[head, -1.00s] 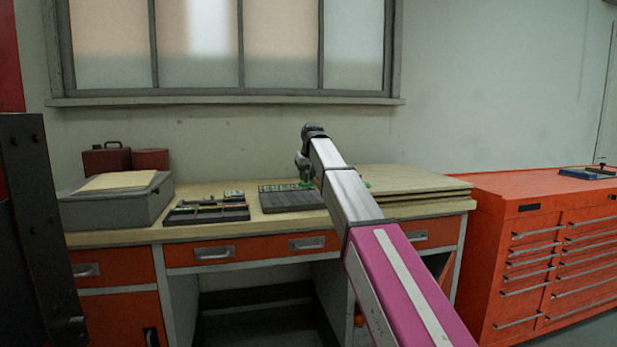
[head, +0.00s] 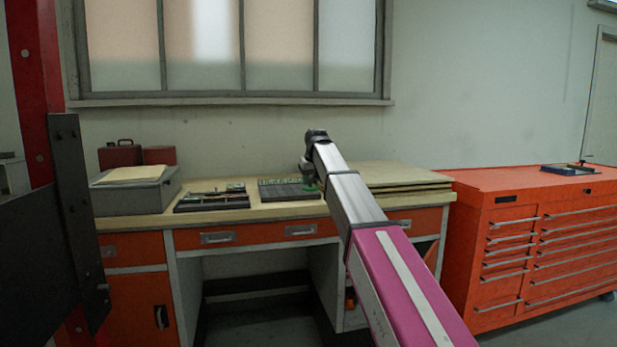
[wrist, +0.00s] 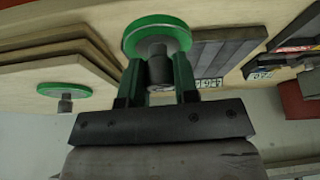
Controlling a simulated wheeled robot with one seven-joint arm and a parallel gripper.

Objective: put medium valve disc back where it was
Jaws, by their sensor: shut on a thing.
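In the wrist view a valve disc with a green rim (wrist: 150,24) and a grey stem is between the two green fingers of my gripper (wrist: 158,72). The fingers are shut on its stem. A second, smaller-looking green-rimmed disc (wrist: 63,90) with a grey stem is apart at the left. A dark slotted tray (wrist: 225,45) with number labels lies beyond the held disc, to its right. In the head view my gripper (head: 308,176) is over the right end of that tray (head: 285,194) on the bench. My arm hides the second disc there.
Stacked boards (head: 405,177) lie on the bench right of my arm. A second dark tray with small parts (head: 210,202) is left of the slotted tray. A grey box (head: 135,192) stands farther left. A red tool cabinet (head: 510,240) is at the right.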

